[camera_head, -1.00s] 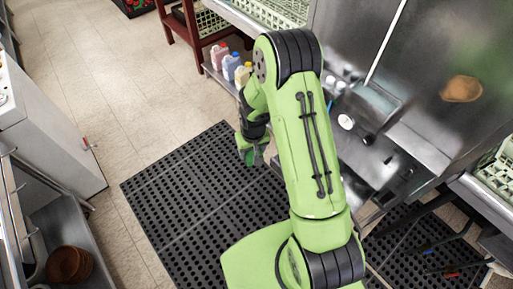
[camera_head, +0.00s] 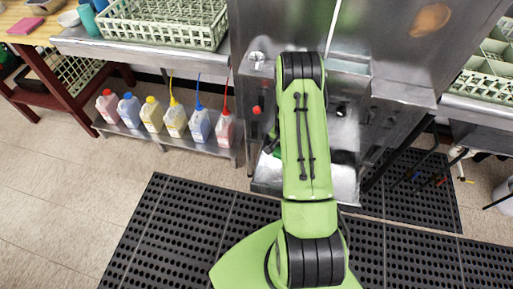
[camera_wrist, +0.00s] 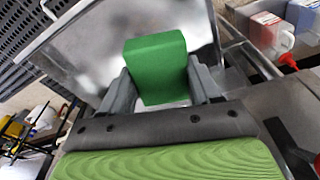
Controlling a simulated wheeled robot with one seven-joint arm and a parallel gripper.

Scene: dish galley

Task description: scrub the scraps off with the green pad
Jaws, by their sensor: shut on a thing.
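The green pad (camera_wrist: 155,58) shows as a plain green block in the wrist view. My gripper (camera_wrist: 162,88) is shut on it, with one grey finger on each side. A shiny steel surface (camera_wrist: 85,55) lies beyond the pad; I cannot tell whether the pad touches it. No scraps can be made out clearly in either view. A brownish patch (camera_head: 430,19) shows on the steel machine at the upper right; I cannot tell what it is.
A steel machine (camera_head: 385,60) stands ahead, behind my arm. A dish rack (camera_head: 165,24) sits on the steel counter (camera_head: 75,42) at left, above a row of coloured bottles (camera_head: 174,120). Another rack (camera_head: 490,65) is at right. Black perforated mats (camera_head: 180,225) cover the floor.

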